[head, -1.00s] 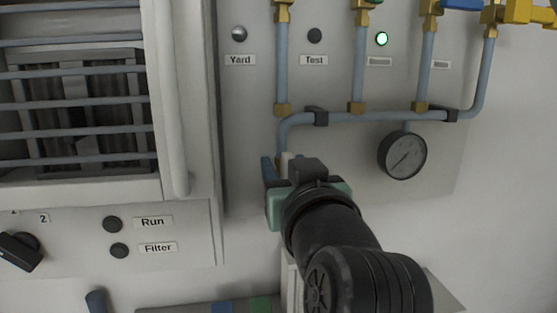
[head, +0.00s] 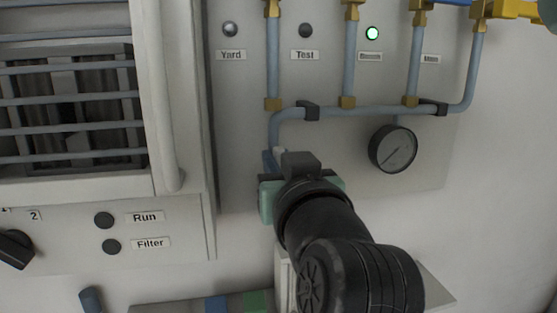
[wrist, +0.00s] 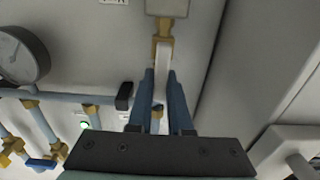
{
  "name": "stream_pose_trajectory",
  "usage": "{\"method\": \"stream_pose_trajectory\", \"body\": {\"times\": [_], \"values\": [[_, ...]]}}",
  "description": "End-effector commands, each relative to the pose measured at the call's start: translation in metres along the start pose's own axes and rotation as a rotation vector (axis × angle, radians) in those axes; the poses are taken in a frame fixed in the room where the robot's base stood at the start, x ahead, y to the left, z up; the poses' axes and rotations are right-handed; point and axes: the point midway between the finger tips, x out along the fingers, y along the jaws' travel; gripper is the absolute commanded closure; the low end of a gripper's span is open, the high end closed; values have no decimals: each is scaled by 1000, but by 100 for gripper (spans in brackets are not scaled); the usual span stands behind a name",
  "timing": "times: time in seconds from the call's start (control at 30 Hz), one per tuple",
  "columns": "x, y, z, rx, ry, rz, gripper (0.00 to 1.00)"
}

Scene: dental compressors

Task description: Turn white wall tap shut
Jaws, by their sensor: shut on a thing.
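The white wall tap handle (wrist: 162,75) is a narrow white lever below a brass fitting (wrist: 165,27) in the wrist view. My gripper (wrist: 161,76) has its two blue fingers on either side of the lever, shut on it. My wrist hides the rest of the tap there.
A round gauge (head: 393,149) hangs right of my gripper. Pipes (head: 365,111) with black clamps run above. A slatted cabinet (head: 70,95) stands on the left. A box (head: 435,285) sits below my arm.

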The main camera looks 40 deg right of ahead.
Motion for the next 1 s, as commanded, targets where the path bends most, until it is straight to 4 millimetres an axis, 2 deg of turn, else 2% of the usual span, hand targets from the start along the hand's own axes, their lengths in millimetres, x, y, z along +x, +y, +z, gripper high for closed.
{"method": "stream_pose_trajectory", "body": {"times": [0.37,1.0], "values": [[0,6,1,183,0,-1,100],[0,23,10,786,1,-2,100]]}}
